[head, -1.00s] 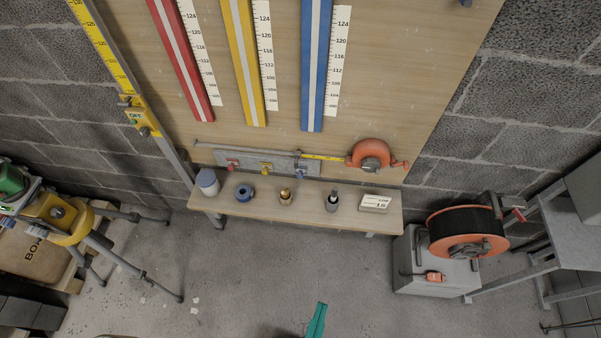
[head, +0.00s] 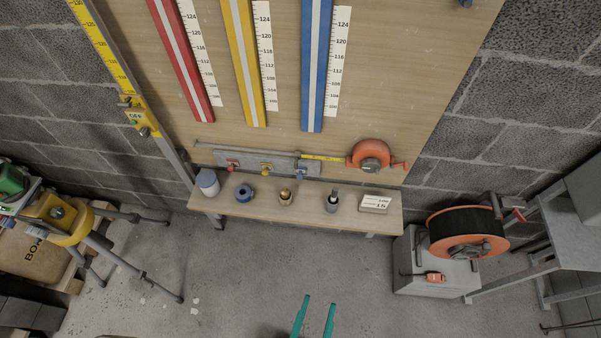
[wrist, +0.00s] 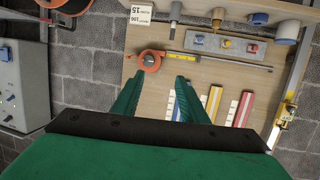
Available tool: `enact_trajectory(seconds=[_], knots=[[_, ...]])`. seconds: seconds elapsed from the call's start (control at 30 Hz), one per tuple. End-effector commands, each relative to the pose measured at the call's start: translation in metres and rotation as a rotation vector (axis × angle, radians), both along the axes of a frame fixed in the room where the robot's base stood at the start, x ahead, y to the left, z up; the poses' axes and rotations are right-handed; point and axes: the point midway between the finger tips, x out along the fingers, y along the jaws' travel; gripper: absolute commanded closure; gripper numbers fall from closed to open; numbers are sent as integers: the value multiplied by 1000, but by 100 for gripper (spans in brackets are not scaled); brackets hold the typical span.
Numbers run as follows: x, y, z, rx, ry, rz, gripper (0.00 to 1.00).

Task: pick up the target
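The task does not say which thing is the target. On the wooden shelf (head: 260,210) stand a white jar with a blue lid (head: 208,183), a blue ring-like piece (head: 244,193), a brass-tipped fitting (head: 285,197), a grey cup-like holder with a dark piece in it (head: 332,201) and a white label block (head: 375,203). My gripper (head: 319,301) is open and empty, its teal fingers low in the head view, apart from the shelf. In the wrist view, my gripper (wrist: 159,77) has spread fingers with the board behind them.
An orange tape measure (head: 370,156) and a grey bar with coloured clips (head: 262,164) are on the board above the shelf. An orange-black reel (head: 467,234) sits on a grey box at right. A yellow tripod instrument (head: 60,215) stands at left. Floor before the shelf is mostly clear.

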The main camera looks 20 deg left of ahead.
Motion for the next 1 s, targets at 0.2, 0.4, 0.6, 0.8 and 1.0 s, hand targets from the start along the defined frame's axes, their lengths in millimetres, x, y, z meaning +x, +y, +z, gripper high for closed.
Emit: enact_trajectory(seconds=[0.2, 0.4, 0.6, 0.8, 1.0], knots=[[46, 28, -49, -17, 34, 73, 61], [97, 58, -90, -50, 73, 129, 61], [153, 90, -119, -97, 101, 170, 61], [213, 123, -133, -156, 119, 187, 61], [272, 155, -131, -218, 122, 182, 61]])
